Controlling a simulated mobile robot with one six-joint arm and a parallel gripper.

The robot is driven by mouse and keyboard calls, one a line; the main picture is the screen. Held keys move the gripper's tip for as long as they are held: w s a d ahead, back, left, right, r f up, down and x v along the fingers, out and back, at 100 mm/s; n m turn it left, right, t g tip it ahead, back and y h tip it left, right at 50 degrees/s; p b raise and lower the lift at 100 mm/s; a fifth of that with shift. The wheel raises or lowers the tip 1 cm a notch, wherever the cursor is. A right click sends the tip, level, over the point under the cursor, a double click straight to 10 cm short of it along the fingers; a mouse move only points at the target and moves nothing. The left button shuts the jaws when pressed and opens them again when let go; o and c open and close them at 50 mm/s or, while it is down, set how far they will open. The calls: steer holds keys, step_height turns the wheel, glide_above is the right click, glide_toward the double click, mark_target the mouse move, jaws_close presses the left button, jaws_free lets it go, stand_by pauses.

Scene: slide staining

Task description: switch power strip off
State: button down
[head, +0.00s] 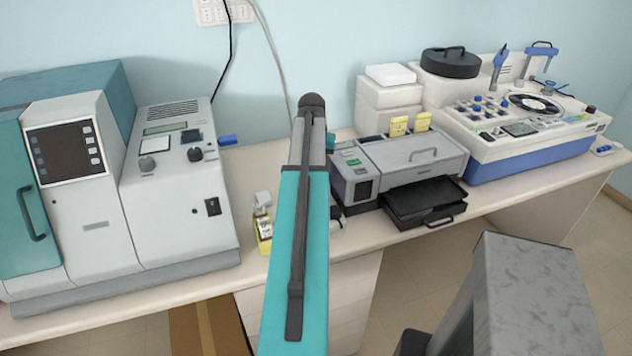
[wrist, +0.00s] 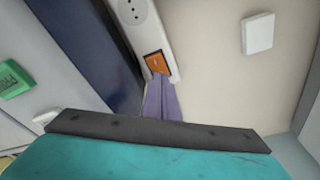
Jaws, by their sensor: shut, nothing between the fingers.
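In the wrist view a white power strip (wrist: 138,22) with a round socket runs down from the top edge. An orange rocker switch (wrist: 156,63) with a small light mark sits near its lower end. My gripper (wrist: 159,82) shows as shut, purple-grey fingers. The fingertips overlap the lower edge of the switch in this view. I cannot tell whether they touch it or which way the rocker is tilted. In the head view my teal arm hides the gripper, and I cannot make out the power strip there.
A large teal and white machine (head: 170,195) stands left of my arm. A grey printer-like device (head: 400,160) with a black tray and a white and blue instrument (head: 520,130) stand to the right. A small white block (wrist: 258,33) lies right of the strip.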

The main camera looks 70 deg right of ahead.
step_height(320, 180, up, 7)
steer(key=p, duration=0.4)
steer(key=shift+f, duration=0.2)
stand_by(0.4)
steer(key=shift+w+d, duration=0.1)
stand_by(0.4)
